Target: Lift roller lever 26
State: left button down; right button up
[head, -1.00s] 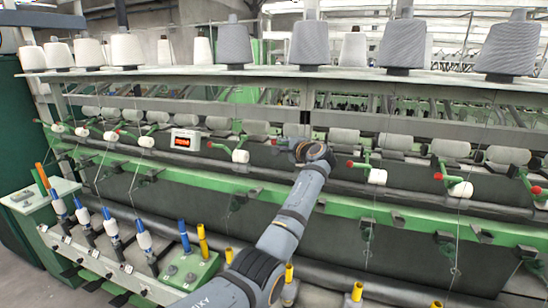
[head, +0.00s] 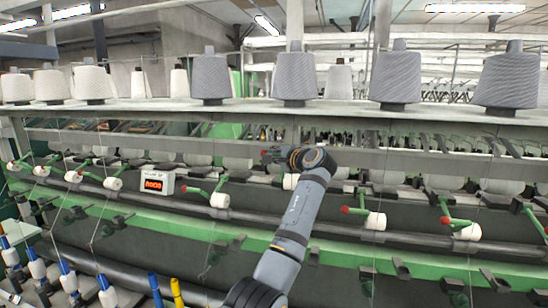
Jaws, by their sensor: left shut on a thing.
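My left arm reaches up from the bottom middle, and its left gripper (head: 268,156) is at the row of rollers, just left of my wrist. It is shut on a roller lever, mostly hidden by the gripper and wrist; a bit of red shows at the fingertips. A white roller (head: 290,182) shows just below my wrist. The lever's number cannot be read. Neighbouring levers have green arms, red knobs and white rollers: one on the left (head: 219,200) and one on the right (head: 375,221). My right gripper is not in view.
A shelf (head: 330,107) with grey and white yarn cones (head: 295,78) runs above the rollers. A small box with a red display (head: 157,183) sits left of my gripper. A green rail (head: 130,219) runs below. Thin yarns hang down in front.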

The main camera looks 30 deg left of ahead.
pick_arm(q)
jog(key=shift+r, duration=0.25)
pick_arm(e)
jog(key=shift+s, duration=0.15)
pick_arm(q)
jog(key=shift+r, duration=0.1)
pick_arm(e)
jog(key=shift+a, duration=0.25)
pick_arm(q)
jog(key=c, duration=1.8)
grip_release()
jog(key=o, duration=0.5)
jog(key=shift+w, duration=0.2)
jog(key=shift+c, duration=0.2)
jog(key=shift+f, duration=0.2)
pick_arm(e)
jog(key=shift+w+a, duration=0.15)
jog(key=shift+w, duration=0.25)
pick_arm(q)
jog(key=shift+s+d, duration=0.1)
jog(key=shift+d, duration=0.15)
jog(key=v, duration=1.1)
jog(key=shift+s+d, duration=0.15)
jog(key=shift+d, duration=0.05)
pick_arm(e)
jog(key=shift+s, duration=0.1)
